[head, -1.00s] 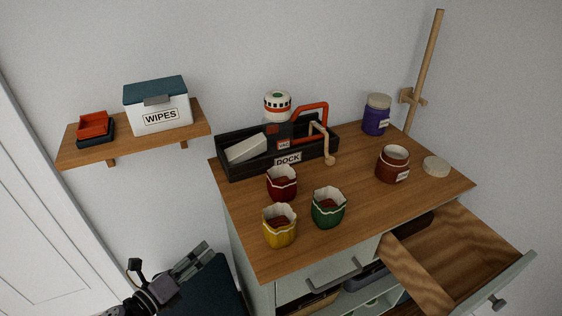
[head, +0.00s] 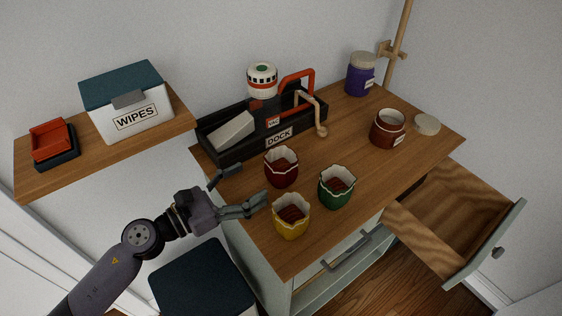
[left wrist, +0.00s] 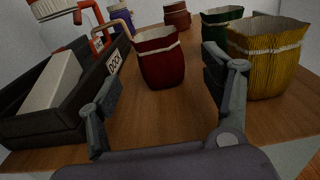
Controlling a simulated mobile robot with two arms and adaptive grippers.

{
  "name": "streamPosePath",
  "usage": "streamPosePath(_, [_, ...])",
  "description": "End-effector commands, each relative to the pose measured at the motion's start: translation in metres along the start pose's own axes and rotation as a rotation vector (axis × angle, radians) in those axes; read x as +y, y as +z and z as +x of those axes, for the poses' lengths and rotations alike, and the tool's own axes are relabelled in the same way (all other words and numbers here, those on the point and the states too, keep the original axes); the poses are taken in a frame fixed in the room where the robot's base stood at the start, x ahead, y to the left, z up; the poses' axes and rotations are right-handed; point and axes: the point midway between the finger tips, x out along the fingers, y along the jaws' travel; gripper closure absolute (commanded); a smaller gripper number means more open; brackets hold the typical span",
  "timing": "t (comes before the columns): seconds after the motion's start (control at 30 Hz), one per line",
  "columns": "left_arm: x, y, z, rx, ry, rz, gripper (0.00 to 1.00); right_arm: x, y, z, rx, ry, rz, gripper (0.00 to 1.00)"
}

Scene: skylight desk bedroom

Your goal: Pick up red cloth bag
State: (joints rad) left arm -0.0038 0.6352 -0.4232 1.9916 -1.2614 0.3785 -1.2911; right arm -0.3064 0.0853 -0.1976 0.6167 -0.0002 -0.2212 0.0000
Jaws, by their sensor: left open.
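The red cloth bag (head: 281,167) stands upright and open-topped on the wooden dresser top, in front of the black dock tray. In the left wrist view the red bag (left wrist: 159,56) is ahead, between and beyond my fingers. My left gripper (head: 247,189) is open and empty at the dresser's left edge, to the left of the red bag and apart from it. In the left wrist view its two fingers (left wrist: 165,100) are spread wide. My right gripper is not in view.
A yellow bag (head: 291,216) and a green bag (head: 337,186) stand close by. The black dock tray (head: 227,150) is behind the red bag. A shelf with a wipes box (head: 130,101) is at left. A drawer (head: 455,215) hangs open at right.

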Motion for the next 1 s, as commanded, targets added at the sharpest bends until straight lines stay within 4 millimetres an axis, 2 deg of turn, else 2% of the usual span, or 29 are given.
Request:
streamPosePath(0.03, [0.001,0.006,0.012,-0.005,0.002,-0.002,0.27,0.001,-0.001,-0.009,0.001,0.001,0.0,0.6])
streamPosePath(0.13, [0.001,0.004,0.029,-0.003,0.001,-0.004,0.27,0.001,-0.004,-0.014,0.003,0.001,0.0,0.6])
streamPosePath(0.43, [0.001,0.003,0.053,-0.001,0.001,-0.004,0.27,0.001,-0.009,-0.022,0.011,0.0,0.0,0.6])
streamPosePath(0.6, [0.003,0.008,0.08,-0.003,0.001,-0.004,0.27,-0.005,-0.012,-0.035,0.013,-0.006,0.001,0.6])
streamPosePath(0.7, [0.003,0.005,0.091,-0.001,0.002,-0.004,0.27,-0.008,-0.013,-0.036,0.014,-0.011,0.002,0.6])
streamPosePath(1.0, [0.003,0.003,0.097,0.0,0.001,-0.003,0.27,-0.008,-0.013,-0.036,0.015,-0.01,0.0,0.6])
